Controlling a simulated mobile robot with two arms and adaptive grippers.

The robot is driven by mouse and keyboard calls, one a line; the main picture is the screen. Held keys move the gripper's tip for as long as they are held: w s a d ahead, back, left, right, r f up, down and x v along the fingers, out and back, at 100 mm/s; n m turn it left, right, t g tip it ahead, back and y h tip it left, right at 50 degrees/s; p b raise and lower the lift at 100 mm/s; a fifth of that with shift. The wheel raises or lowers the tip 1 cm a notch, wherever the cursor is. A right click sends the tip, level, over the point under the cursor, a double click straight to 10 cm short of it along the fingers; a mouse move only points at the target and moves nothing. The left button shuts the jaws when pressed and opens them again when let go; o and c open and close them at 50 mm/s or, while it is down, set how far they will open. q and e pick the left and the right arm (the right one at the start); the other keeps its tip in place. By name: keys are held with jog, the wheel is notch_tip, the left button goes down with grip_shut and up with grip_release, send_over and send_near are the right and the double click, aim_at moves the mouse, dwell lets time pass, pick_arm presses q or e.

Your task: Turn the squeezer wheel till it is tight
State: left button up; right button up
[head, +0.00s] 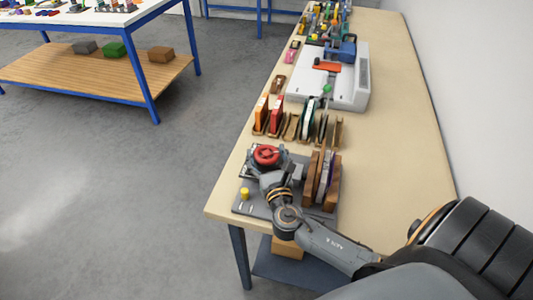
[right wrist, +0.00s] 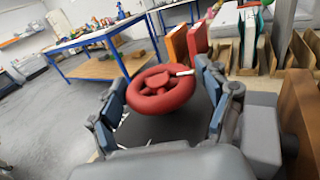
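The red squeezer wheel (head: 266,155) sits on a grey device near the front left edge of the long wooden bench. In the right wrist view the red wheel (right wrist: 161,91) is a thick ring with a hub and a small whitish handle or mark at its upper right. My right gripper (right wrist: 160,76) is open, with one blue-padded finger on each side of the wheel. Whether the pads touch the rim I cannot tell. In the head view the right gripper (head: 268,172) reaches the wheel from the near side and hides part of the device. My left gripper is not in view.
Wooden blocks holding upright discs (head: 322,178) stand just right of the wheel. A yellow knob (head: 245,193) is on the grey plate. Behind are racks with orange and red pieces (head: 268,115) and a white machine (head: 330,85). The bench's right side is clear.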

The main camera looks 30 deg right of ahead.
jog(key=c, duration=0.6)
jog(key=shift+h, duration=0.3)
jog(key=m+g+h, duration=0.3)
jog(key=h, duration=0.1)
jog(key=shift+a+m+p, duration=0.1)
jog(key=shift+m+p, duration=0.25)
jog(key=shift+m, duration=0.05)
jog(key=m+g+h+b, duration=0.1)
jog(key=m+g+h, duration=0.4)
jog(key=g, duration=0.1)
jog(key=shift+g, duration=0.3)
jog(key=shift+m+g, duration=0.3)
jog(key=o, duration=1.2)
